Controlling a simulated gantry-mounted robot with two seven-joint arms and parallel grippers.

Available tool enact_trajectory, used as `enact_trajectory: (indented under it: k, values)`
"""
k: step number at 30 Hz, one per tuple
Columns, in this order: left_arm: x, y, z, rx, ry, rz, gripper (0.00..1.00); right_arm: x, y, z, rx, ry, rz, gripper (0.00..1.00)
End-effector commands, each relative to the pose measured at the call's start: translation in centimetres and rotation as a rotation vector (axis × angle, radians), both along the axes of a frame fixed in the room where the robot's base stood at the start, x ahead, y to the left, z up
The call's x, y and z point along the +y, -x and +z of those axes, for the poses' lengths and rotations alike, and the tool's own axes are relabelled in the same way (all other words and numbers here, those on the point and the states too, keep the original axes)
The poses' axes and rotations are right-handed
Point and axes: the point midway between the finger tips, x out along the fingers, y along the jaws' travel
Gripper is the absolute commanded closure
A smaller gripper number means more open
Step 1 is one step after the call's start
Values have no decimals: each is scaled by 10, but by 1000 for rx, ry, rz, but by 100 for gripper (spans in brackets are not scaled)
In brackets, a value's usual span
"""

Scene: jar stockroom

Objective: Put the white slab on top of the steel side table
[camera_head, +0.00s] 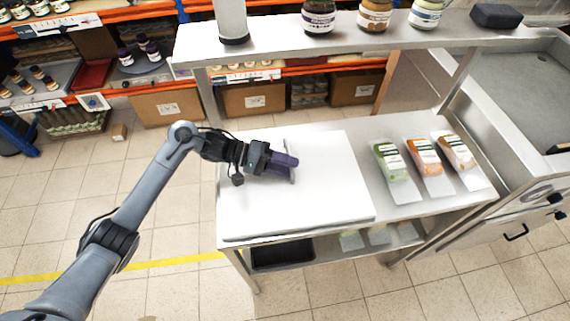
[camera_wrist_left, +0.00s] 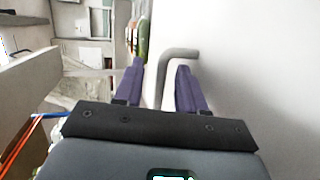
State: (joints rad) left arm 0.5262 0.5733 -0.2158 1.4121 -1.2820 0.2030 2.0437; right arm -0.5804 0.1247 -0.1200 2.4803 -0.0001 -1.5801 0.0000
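A large flat white slab (camera_head: 330,190) lies on the left part of a steel table (camera_head: 390,213); I cannot tell whether this is the side table named in the task. A grey bent handle (camera_wrist_left: 164,75) stands out from the white surface in the left wrist view. My left gripper (camera_head: 290,163) has purple fingers and is over the slab's left half. In the left wrist view, its fingers (camera_wrist_left: 159,78) are apart, with the handle between them and a gap visible on both sides. My right gripper is not in view.
Packs in green (camera_head: 391,160) and orange (camera_head: 424,158) lie on the table's right side. A raised shelf (camera_head: 270,42) with several jars runs along the back. A steel unit with a basin (camera_head: 520,85) stands at the right. Racks are behind; the tiled floor at left is open.

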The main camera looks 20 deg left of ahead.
Motion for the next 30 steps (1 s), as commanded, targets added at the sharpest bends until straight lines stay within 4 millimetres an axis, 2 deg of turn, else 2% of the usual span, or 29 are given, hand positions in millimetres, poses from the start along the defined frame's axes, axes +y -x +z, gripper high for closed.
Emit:
enact_trajectory:
  k: [8,21,30]
  values:
    - [11,3,3,0,-2,2,60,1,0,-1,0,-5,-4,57]
    - [79,25,25,0,-2,2,60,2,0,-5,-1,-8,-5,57]
    - [106,34,34,1,-1,0,60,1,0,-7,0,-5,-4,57]
